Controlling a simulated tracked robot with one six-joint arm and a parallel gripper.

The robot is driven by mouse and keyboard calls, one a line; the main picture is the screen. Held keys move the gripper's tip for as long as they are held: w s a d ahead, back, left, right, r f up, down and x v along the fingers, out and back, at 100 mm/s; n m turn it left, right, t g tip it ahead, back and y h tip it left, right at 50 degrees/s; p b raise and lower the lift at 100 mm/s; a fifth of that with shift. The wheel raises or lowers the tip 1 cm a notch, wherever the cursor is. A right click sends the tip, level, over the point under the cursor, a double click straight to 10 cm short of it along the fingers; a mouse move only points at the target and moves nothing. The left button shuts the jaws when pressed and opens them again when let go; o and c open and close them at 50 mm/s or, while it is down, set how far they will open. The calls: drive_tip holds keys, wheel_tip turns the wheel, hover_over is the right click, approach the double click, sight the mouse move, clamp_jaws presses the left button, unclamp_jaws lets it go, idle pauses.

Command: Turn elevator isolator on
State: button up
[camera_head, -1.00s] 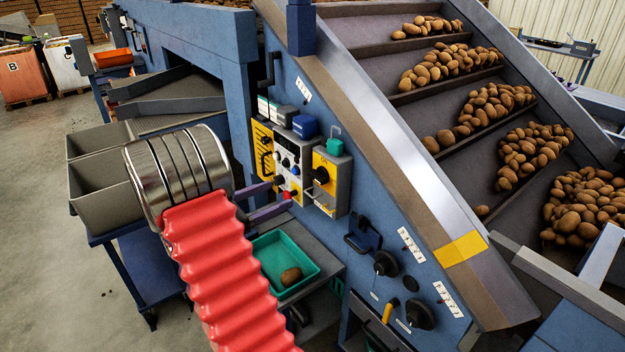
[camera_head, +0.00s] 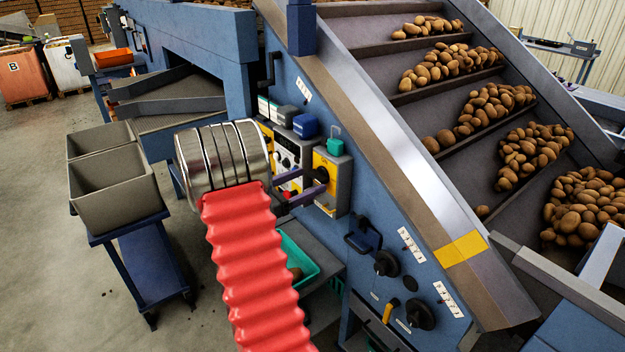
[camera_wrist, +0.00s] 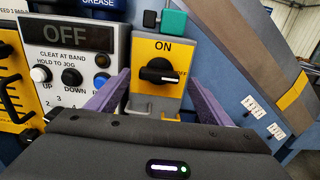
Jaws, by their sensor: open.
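The elevator isolator (camera_head: 332,165) is a yellow-faced grey box on the blue machine side. Its black rotary knob (camera_wrist: 158,72) lies about level in the wrist view, its bar toward the small lettering on the right, which seems to read OFF. ON is printed above. My gripper (camera_wrist: 158,82) is open, its purple fingers to the left and right of the knob. I cannot tell whether they touch it. In the head view my gripper (camera_head: 314,184) covers part of the isolator's lower face.
A teal padlock (camera_wrist: 173,20) sits above the isolator. Immediately left is a control panel (camera_wrist: 68,60) with a display reading OFF and buttons. A green tray (camera_head: 300,262) is below, partly behind my red arm sleeve. Grey bins (camera_head: 115,190) stand on a cart at left.

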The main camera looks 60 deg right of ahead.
sight(319, 176)
drive_tip(key=shift+x, duration=1.35)
